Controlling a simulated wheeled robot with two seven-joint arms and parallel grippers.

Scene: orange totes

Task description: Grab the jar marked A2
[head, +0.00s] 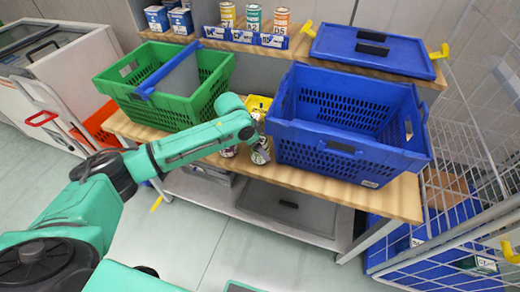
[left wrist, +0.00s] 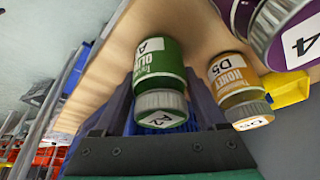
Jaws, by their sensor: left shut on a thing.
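In the left wrist view a green jar (left wrist: 160,72) has a grey lid marked A2 and an olive label. My left gripper (left wrist: 165,118) has its dark fingers on both sides of this jar and is shut on it. In the head view my left gripper (head: 257,138) is at the table between the green and blue crates, and a jar with a grey lid (head: 261,154) shows at its fingertips. The gripper and arm partly hide it. My right gripper is in neither view.
Beside the held jar stand a honey jar marked D5 (left wrist: 235,85) and a purple jar (left wrist: 290,40). A blue crate (head: 350,155) is close on the right, a green crate (head: 160,110) on the left. Several cans (head: 253,17) stand on the back shelf.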

